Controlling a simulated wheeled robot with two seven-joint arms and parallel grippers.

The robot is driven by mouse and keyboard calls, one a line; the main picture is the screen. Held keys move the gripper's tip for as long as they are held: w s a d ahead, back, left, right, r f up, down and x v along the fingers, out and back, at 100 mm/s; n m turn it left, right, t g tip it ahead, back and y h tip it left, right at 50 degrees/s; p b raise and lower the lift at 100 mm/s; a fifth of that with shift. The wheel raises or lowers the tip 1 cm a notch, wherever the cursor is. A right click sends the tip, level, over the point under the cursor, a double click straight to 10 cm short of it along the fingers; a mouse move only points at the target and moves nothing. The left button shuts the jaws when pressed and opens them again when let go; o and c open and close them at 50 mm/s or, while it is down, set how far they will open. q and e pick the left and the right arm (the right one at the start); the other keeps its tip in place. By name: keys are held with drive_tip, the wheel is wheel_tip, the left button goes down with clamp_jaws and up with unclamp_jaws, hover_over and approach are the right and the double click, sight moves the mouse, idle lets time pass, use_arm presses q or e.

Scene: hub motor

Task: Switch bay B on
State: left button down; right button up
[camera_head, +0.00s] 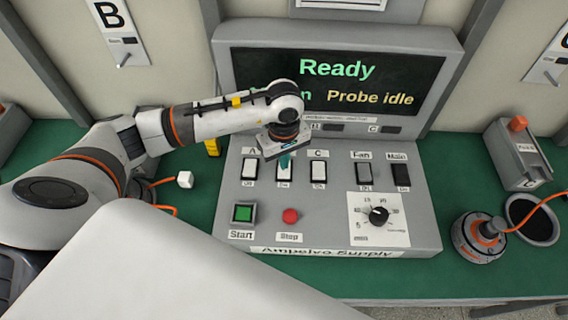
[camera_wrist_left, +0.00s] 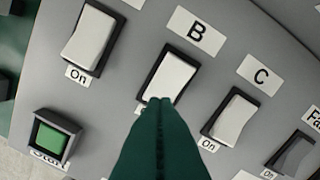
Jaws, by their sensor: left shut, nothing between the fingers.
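The Ampelvo Supply console (camera_head: 420,215) has a row of rocker switches on its sloped face. The white bay B switch (camera_head: 284,174) is the second from the left; it also shows large in the left wrist view (camera_wrist_left: 173,74), with its B label above and an "On" label below. My left gripper (camera_head: 286,160) is over this switch. Its green fingers are shut and empty, and in the wrist view their tips overlap the rocker's lower end. I cannot tell whether they touch it. White switches A (camera_head: 250,168) and C (camera_head: 319,170) flank it. My right gripper is not in view.
The screen (camera_head: 340,75) reads "Ready" and "Probe idle", partly hidden by my left arm. Fan (camera_head: 364,174) and Main (camera_head: 400,174) switches, a green Start button (camera_head: 242,213), a red Stop button (camera_head: 290,216) and a dial (camera_head: 379,214) are nearby. A corded puck (camera_head: 478,238) stands right.

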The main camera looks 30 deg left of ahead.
sight(284, 174)
use_arm(q)
wheel_tip(284, 174, up, 4)
drive_tip(key=shift+r+p, duration=0.1)
drive_tip(key=shift+p, duration=0.7)
